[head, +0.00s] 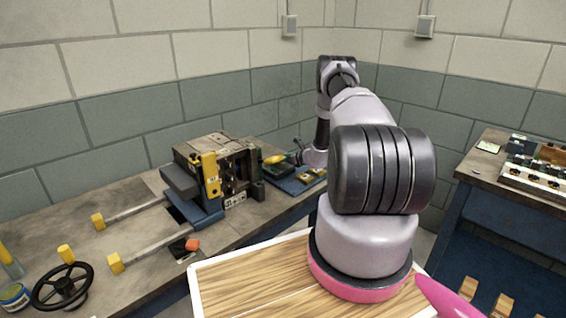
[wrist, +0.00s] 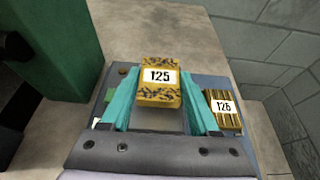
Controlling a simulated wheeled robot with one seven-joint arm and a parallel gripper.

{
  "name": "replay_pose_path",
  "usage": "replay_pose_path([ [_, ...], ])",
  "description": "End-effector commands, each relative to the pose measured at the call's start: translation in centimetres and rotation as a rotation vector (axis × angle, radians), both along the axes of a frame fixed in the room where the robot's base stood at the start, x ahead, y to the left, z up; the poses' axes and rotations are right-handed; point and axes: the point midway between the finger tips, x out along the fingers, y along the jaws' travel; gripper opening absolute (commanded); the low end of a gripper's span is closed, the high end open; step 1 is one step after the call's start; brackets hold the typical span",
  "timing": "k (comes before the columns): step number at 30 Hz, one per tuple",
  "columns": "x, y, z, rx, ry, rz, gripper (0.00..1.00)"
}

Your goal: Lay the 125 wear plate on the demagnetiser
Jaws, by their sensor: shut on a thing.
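The 125 wear plate (wrist: 160,82) is a gold block with dark mottling and a white label reading 125. My gripper (wrist: 160,92) has its teal fingers on either side of it and is shut on it. The plate is over a blue-grey tray (wrist: 255,150); I cannot tell whether it touches the tray. In the head view my gripper (head: 298,158) is small, low over the blue tray (head: 290,187) at the far end of the left bench. I cannot pick out the demagnetiser for certain in either view.
A ribbed gold plate marked 126 (wrist: 223,108) lies close right of my gripper. A green block (wrist: 55,50) stands at left. In the head view a mould in a vice-like fixture (head: 215,170) stands nearer on the left bench (head: 140,225). A second bench (head: 490,190) is at right.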

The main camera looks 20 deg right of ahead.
Motion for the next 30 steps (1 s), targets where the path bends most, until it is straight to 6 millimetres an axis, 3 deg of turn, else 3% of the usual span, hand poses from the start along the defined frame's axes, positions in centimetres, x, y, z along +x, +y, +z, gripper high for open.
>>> replay_pose_path([
  [3, 0.0, 0.0, -1.4, 0.002, -0.002, 0.000, 0.00],
  [16, 0.0, 0.0, -1.9, 0.001, -0.002, 0.000, 0.00],
  [17, 0.0, 0.0, -1.9, 0.000, 0.000, 0.000, 0.73],
  [18, 0.0, 0.0, -1.9, 0.000, 0.000, 0.000, 0.89],
  [19, 0.0, 0.0, -1.9, 0.000, 0.000, 0.000, 0.92],
  [30, 0.0, 0.0, -1.4, -0.001, -0.001, 0.000, 0.92],
])
